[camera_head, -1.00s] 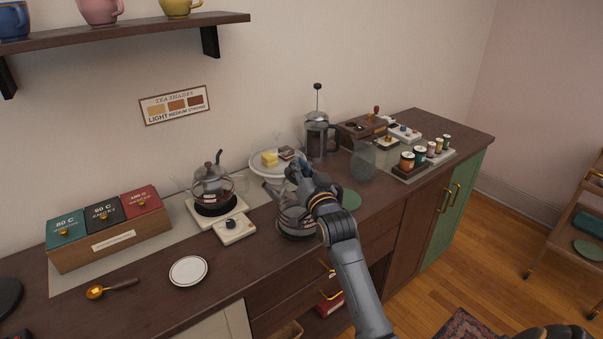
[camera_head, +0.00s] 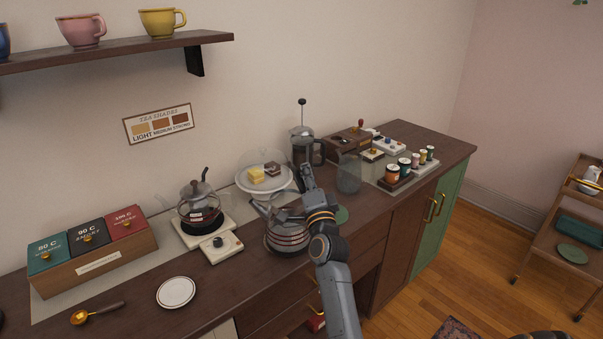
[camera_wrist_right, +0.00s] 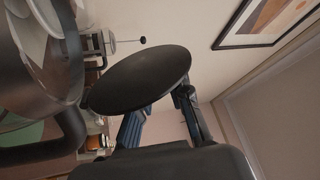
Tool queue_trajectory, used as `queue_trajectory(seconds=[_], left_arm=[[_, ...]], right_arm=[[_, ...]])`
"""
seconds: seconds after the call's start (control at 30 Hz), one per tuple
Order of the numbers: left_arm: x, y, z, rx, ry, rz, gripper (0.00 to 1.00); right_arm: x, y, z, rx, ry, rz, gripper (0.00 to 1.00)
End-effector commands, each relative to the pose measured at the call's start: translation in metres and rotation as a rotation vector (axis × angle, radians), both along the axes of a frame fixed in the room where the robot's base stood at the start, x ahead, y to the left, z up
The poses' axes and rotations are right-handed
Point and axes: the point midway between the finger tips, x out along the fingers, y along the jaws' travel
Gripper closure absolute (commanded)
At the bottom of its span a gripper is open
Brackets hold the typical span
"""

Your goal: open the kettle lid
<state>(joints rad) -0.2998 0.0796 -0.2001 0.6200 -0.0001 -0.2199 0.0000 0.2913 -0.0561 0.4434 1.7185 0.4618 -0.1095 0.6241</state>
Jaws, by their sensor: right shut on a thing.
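The metal kettle (camera_head: 287,240) stands on the wooden counter, its spout pointing up and left, partly hidden by my right arm. My right gripper (camera_head: 306,172) is above its right side, beside the French press in the picture. In the right wrist view, a black disc (camera_wrist_right: 140,77), apparently the kettle lid or its knob, sits tilted at my right gripper's fingers (camera_wrist_right: 160,115), which are shut on it. A shiny metal body with a dark curved handle, apparently the kettle (camera_wrist_right: 40,60), fills the left of that view. How far the lid is raised cannot be told. My left gripper is out of view.
A glass kettle (camera_head: 200,205) sits on a white heating base (camera_head: 215,233) to the left. Behind are a domed cake stand (camera_head: 264,187) and a French press (camera_head: 306,150). A glass jar (camera_head: 349,176) stands close to my right gripper.

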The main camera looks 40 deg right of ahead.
Motion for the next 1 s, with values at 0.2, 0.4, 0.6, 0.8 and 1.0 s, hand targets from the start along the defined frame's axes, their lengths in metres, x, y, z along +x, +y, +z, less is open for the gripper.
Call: queue_trajectory(seconds=[0.2, 0.4, 0.6, 0.8, 1.0], left_arm=[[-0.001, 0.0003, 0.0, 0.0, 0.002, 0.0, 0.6], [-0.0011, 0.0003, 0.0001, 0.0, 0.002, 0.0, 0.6], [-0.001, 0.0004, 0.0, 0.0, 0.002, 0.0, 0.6], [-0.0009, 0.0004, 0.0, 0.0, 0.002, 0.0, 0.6], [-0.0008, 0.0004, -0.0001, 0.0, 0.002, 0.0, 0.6]], right_arm=[[-0.0019, -0.0038, -0.0077, 0.093, -0.036, 0.006, 1.0], [-0.0029, -0.0058, -0.0098, 0.133, -0.054, 0.007, 1.0], [-0.003, -0.006, -0.0112, 0.142, -0.056, 0.008, 1.0], [-0.0031, -0.0059, -0.0119, 0.141, -0.055, 0.009, 1.0], [-0.0032, -0.0062, -0.0116, 0.14, -0.055, 0.007, 0.62]])
